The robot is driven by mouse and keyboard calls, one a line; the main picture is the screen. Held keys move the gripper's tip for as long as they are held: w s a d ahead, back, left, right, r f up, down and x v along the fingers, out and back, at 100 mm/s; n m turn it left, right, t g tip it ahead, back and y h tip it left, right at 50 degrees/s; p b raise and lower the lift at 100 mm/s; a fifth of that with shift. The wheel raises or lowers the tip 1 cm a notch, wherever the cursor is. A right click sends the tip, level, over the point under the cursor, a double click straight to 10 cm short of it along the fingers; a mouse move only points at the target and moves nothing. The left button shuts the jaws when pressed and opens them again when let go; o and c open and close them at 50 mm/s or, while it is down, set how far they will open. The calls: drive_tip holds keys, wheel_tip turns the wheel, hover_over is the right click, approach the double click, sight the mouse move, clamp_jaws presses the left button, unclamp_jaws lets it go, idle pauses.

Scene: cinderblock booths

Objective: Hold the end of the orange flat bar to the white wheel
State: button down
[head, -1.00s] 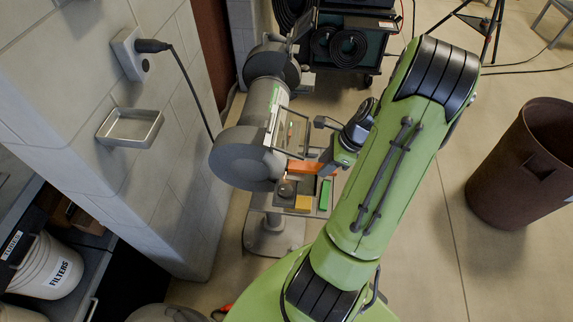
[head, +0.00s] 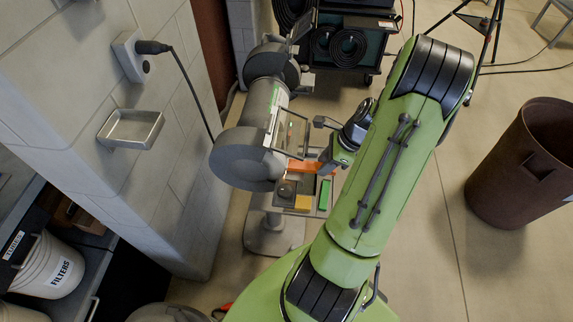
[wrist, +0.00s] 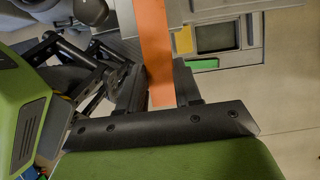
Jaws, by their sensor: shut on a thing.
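The orange flat bar (head: 309,167) is in my gripper (head: 330,160), and its free end points left toward the near wheel housing of the bench grinder (head: 243,158). In the wrist view the bar (wrist: 153,40) runs up out of the picture from between the two dark fingers of my gripper (wrist: 161,88). The fingers are shut on it. No white wheel face shows clearly; the grey housings cover the wheels. I cannot tell whether the bar's end touches a wheel.
The grinder stands on a pedestal (head: 272,232) beside a block wall (head: 150,190). A tray with a yellow block (head: 303,202) and a green block (head: 324,194) sits below the bar. A clear shield (head: 292,133) is close above. A brown bin (head: 505,180) stands right.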

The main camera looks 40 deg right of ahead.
drive_tip(key=shift+w+r, duration=0.1)
drive_tip(key=shift+w, duration=0.1)
drive_tip(key=shift+s+d+r+p, duration=0.2)
drive_tip(key=shift+r+p, duration=0.15)
drive_tip(key=shift+p, duration=0.25)
idle(0.5)
drive_tip(key=shift+s+d+p, duration=0.6)
drive_tip(key=shift+s+d, duration=1.1)
drive_tip(key=shift+s, duration=0.25)
drive_tip(key=s+d+r+p, duration=0.2)
drive_tip(key=s+d+p, duration=0.1)
drive_tip(key=s+d, duration=0.1)
drive_tip(key=shift+s+d, duration=0.3)
drive_tip(key=shift+s, duration=0.3)
